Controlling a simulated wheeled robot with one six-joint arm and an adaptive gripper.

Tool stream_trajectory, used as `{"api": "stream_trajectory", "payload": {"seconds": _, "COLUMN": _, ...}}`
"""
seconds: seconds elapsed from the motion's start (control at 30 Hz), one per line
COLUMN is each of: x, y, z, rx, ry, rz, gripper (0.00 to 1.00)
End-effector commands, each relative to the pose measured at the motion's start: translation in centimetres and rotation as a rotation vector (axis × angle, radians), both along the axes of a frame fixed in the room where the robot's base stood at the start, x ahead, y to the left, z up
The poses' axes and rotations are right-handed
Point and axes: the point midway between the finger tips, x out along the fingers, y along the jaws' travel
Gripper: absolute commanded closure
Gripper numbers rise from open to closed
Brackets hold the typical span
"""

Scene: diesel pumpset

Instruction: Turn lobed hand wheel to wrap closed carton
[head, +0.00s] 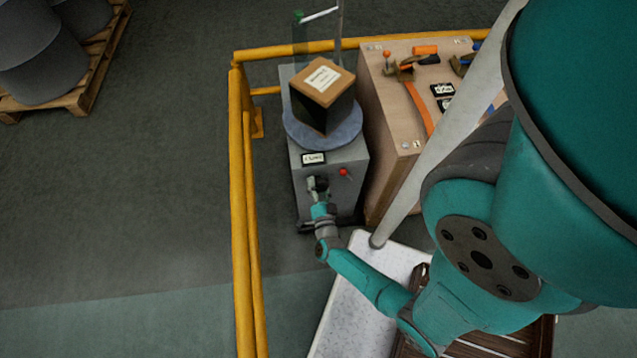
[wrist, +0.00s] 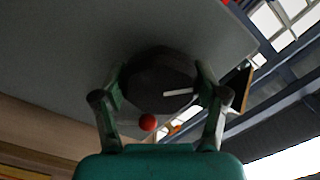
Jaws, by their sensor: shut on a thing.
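The lobed hand wheel (wrist: 150,92) is dark, with a white mark on its face. It sits between the two fingers of my gripper (wrist: 161,76) in the wrist view, and the gripper is shut on it. In the head view my gripper (head: 318,188) is at the front of the grey wrapping machine (head: 308,172), where it mostly hides the wheel. The closed carton (head: 324,82), with a brown top, white label and dark sides, stands on the round grey turntable (head: 340,138). I cannot tell how far film covers its sides.
A red knob (head: 344,172) is right of the wheel, and also shows in the wrist view (wrist: 148,122). A wooden cabinet (head: 393,160) with tools stands close on the right. A yellow rail (head: 240,200) runs along the left. A green-capped post (head: 298,18) rises behind the carton.

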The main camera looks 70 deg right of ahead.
Motion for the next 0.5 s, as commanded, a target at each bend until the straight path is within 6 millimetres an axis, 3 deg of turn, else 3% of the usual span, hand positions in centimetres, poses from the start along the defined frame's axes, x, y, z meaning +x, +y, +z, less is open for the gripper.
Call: {"api": "stream_trajectory", "payload": {"seconds": 0.5, "x": 0.05, "y": -0.04, "z": 0.1, "rx": 0.108, "ry": -0.186, "rz": -0.002, "gripper": 0.62}}
